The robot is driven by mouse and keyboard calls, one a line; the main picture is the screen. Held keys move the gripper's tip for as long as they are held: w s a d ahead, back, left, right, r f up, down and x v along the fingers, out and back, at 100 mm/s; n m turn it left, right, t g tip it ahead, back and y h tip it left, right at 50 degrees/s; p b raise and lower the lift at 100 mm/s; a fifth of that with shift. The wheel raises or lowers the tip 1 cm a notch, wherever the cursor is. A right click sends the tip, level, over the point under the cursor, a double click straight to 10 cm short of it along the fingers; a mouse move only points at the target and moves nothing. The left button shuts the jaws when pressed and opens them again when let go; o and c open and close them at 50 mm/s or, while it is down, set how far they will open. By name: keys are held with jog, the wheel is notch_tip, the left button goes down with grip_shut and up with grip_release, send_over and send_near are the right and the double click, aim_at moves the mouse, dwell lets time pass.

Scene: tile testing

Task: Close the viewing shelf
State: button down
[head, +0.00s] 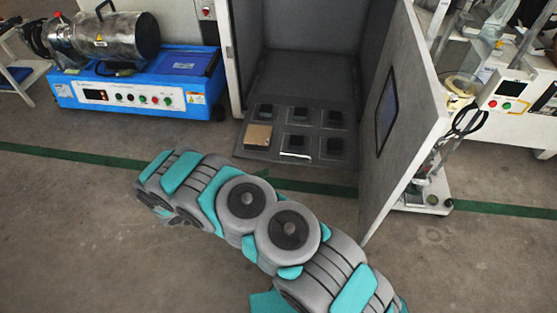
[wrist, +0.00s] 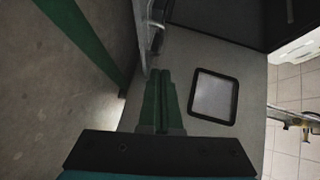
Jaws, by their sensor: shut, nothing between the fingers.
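A tall grey cabinet (head: 312,40) stands open at the top centre of the head view, and I take it to be the viewing shelf. Its door (head: 418,110), with a dark window (head: 386,110), is swung out on the right. A dark board (head: 285,150) at the cabinet's bottom bears several dark square pieces and one tan piece (head: 258,136). My arm crosses the floor in front. My gripper cannot be made out in the head view. In the wrist view my gripper (wrist: 158,75) is shut and empty, before a grey panel (wrist: 180,55) with a dark-framed pale square (wrist: 214,96) and a metal handle (wrist: 155,25).
A blue machine (head: 135,90) with a metal cylinder stands at the left. A white bench (head: 525,100) with equipment stands at the right, with a small stand (head: 428,190) near the door. A green stripe (head: 100,160) crosses the floor. The foreground floor at left is clear.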

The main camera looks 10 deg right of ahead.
jog(key=w+d+f+b, duration=0.1)
jog(key=w+d, duration=0.5)
jog(key=d, duration=0.1)
jog(key=shift+w+f, duration=0.3)
jog(key=shift+w, duration=0.05)
